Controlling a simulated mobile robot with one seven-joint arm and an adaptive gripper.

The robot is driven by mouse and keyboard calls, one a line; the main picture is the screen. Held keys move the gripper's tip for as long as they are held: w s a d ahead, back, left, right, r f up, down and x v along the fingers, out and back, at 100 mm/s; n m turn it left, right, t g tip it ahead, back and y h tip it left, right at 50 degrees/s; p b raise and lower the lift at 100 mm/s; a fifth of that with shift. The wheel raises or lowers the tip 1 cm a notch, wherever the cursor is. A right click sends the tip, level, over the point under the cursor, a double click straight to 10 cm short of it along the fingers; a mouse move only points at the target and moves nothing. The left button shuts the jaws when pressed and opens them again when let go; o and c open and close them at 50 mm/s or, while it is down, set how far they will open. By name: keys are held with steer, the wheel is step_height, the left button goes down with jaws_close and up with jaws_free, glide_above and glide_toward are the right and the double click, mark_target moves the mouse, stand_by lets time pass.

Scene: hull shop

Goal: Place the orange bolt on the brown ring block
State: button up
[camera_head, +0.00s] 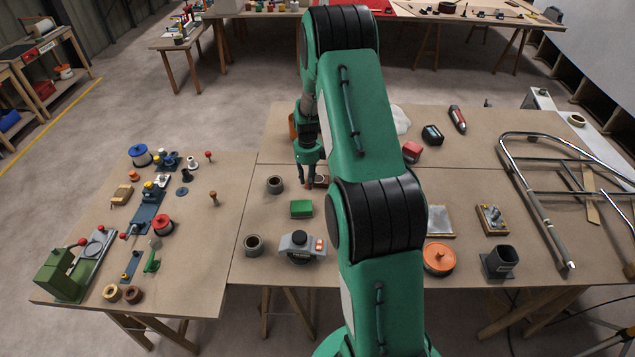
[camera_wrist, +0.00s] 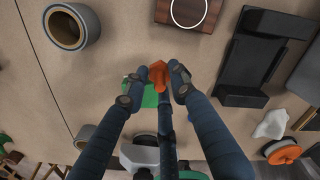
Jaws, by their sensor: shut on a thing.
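My gripper (camera_head: 307,186) hangs low over the middle table in the head view. In the wrist view my gripper (camera_wrist: 155,82) is shut on the orange bolt (camera_wrist: 158,74), which sits between its fingertips. The brown ring block (camera_wrist: 209,14) is at the top of the wrist view, with a pale ring on its face, beyond the bolt and apart from it. In the head view the brown ring block (camera_head: 321,180) shows just right of the fingertips, partly hidden by my arm.
A grey ring (camera_head: 275,184), a green block (camera_head: 301,209) and a grey device (camera_head: 299,245) stand near my gripper. A dark tray (camera_wrist: 238,96) lies right of the bolt in the wrist view. An orange disc (camera_head: 438,258) lies right of my arm.

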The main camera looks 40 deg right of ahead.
steer(key=s+r+b, duration=0.1)
steer(key=s+b, duration=0.3)
steer(key=s, duration=0.5)
steer(key=shift+s+a+r+m, duration=0.2)
steer(key=shift+s+a+m, duration=0.1)
steer(key=shift+w+d, duration=0.1)
steer(key=b, duration=0.3)
glide_above(318, 179)
steer(key=shift+s+a+f, duration=0.1)
steer(key=shift+s+f, duration=0.05)
steer(key=shift+f, duration=0.25)
steer(key=shift+s+a+f, duration=0.1)
steer(key=shift+f, duration=0.3)
steer(key=shift+w+d, duration=0.25)
steer(key=shift+w, duration=0.1)
steer(key=shift+f+b, duration=0.4)
steer(key=shift+f, duration=1.3)
steer(key=shift+f, duration=0.1)
